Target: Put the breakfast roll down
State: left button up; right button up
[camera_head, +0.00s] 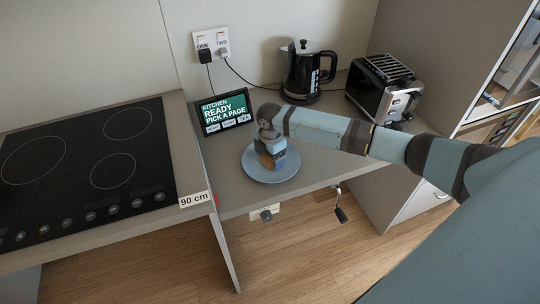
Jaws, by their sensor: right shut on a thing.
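A small brown breakfast roll (266,161) is at the blue-grey plate (284,176) on the counter, mostly hidden by my right gripper. My right gripper (269,158) points down over the plate and is shut on the roll. I cannot tell whether the roll touches the plate. My right arm comes in from the right across the counter. My left gripper is not in view.
A tablet screen (226,112) stands behind the plate. A black kettle (304,72) and a toaster (383,88) stand at the back right. A black hob (85,165) is on the left. A crank handle (340,213) hangs below the counter's front edge.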

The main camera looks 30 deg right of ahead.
jog(key=shift+f, duration=0.1)
jog(key=o, duration=0.6)
jog(key=shift+o, duration=0.2)
notch_tip(320, 180, up, 12)
jog(key=shift+r, duration=0.2)
dwell(0.4)
